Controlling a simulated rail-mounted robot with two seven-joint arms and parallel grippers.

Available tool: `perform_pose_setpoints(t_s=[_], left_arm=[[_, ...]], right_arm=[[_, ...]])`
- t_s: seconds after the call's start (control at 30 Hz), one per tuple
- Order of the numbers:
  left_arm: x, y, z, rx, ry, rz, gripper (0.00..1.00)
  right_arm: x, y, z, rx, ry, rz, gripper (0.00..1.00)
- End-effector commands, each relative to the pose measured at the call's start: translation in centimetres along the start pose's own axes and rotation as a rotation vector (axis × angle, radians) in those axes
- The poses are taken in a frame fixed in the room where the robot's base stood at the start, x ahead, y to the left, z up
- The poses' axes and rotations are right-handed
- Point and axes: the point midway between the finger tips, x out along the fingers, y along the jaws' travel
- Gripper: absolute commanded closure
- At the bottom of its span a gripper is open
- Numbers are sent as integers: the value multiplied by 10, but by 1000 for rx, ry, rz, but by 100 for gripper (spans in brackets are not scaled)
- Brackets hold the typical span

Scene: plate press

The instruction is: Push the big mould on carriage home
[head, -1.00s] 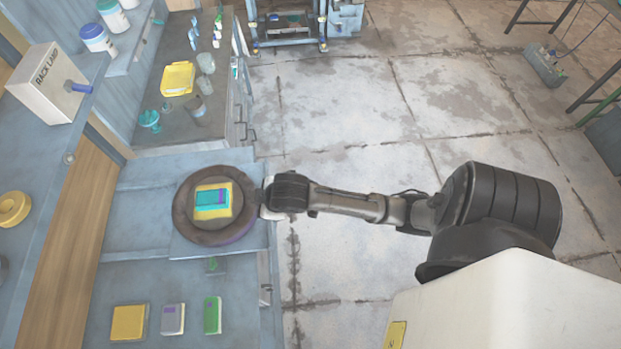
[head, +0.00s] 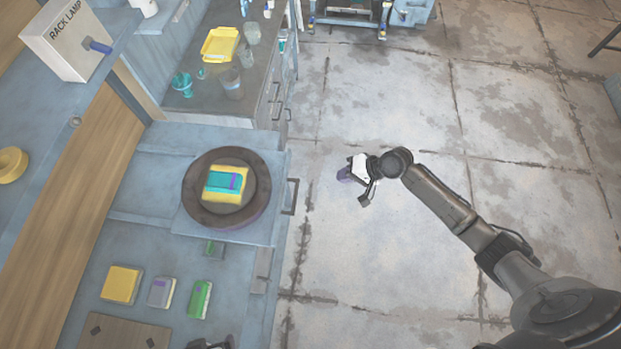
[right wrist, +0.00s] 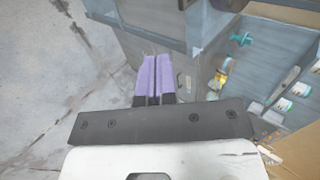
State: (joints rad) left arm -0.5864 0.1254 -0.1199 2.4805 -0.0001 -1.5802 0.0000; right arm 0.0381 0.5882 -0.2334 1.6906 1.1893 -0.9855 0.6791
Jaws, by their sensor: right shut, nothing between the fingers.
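The big mould (head: 193,203) appears as a brown round disc with a raised rim, on the blue-grey carriage plate (head: 262,228) at the bench's right side. My left gripper cannot be made out.
A handle (head: 290,196) sticks out on the carriage's right side. Yellow, grey and green blocks (head: 201,298) lie on the near bench. A rack lamp box (head: 66,38) stands at the upper left. A counter with a yellow tray (head: 221,44) and cups lies beyond. The floor to the right is clear.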

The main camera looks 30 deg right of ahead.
Motion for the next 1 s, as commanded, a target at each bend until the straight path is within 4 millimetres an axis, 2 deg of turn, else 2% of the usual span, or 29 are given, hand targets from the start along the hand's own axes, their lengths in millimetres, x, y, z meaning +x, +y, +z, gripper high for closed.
perform_pose_setpoints(t_s=[0.53, 0.7, 1.0], left_arm=[[2, 0, -2, -3, 6, 1, 9], [-2, 2, -4, -9, 7, 6, 9], [-4, 2, -5, -10, 8, 7, 9]], right_arm=[[95, -1, 1, 0, -3, 0, 100], [109, -17, 0, -3, -1, 0, 100], [122, -27, 1, -3, -1, 2, 100]])
